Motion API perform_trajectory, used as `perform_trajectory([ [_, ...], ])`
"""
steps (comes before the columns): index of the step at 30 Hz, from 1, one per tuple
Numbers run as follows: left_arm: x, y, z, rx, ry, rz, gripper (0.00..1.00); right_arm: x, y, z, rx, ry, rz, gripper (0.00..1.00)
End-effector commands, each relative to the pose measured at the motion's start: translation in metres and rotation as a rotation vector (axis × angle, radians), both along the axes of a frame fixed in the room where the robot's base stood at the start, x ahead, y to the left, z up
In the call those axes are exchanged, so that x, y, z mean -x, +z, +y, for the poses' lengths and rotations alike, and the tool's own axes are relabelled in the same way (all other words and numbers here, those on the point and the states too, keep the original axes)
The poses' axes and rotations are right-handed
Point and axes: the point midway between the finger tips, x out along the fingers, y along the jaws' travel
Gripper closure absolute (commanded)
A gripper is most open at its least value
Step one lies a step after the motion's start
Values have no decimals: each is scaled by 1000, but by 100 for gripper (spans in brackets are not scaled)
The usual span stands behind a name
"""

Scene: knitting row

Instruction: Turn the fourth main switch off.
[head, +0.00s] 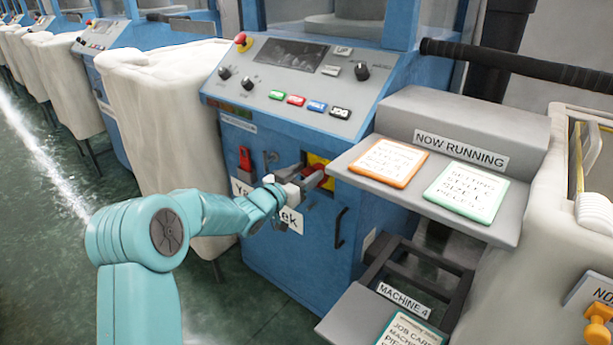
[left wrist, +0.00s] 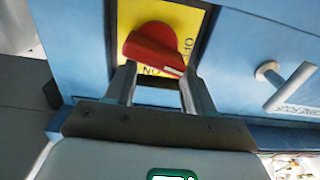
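A red rotary switch (left wrist: 156,46) sits on a yellow plate (left wrist: 178,13) on the front of the blue machine; in the head view the red switch (head: 312,182) is partly hidden by my gripper. The plate bears ON and OFF lettering. The knob lies aslant, its white-marked end near the ON lettering at lower right. My left gripper (head: 295,188) is at the switch. In the left wrist view its two fingers (left wrist: 159,80) are spread, one on each side of the knob's near part. Whether they touch it I cannot tell. My right gripper is out of view.
A MACHINE 4 label (head: 404,300) is on the lower shelf. The control panel (head: 290,85) is above, with a red-and-yellow button (head: 242,42). A shelf with cards (head: 470,190) juts out to the right. A small red switch (head: 245,158) and a handle (head: 340,228) flank the gripper.

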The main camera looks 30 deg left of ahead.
Motion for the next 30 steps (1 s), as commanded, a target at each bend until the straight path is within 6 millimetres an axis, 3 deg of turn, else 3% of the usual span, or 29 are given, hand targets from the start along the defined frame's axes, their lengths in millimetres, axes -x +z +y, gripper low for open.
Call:
perform_trajectory([
  [5,-1,-5,-6,1,-10,9,56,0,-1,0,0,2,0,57],
  [30,64,-1,2,0,-6,2,56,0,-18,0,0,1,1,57],
])
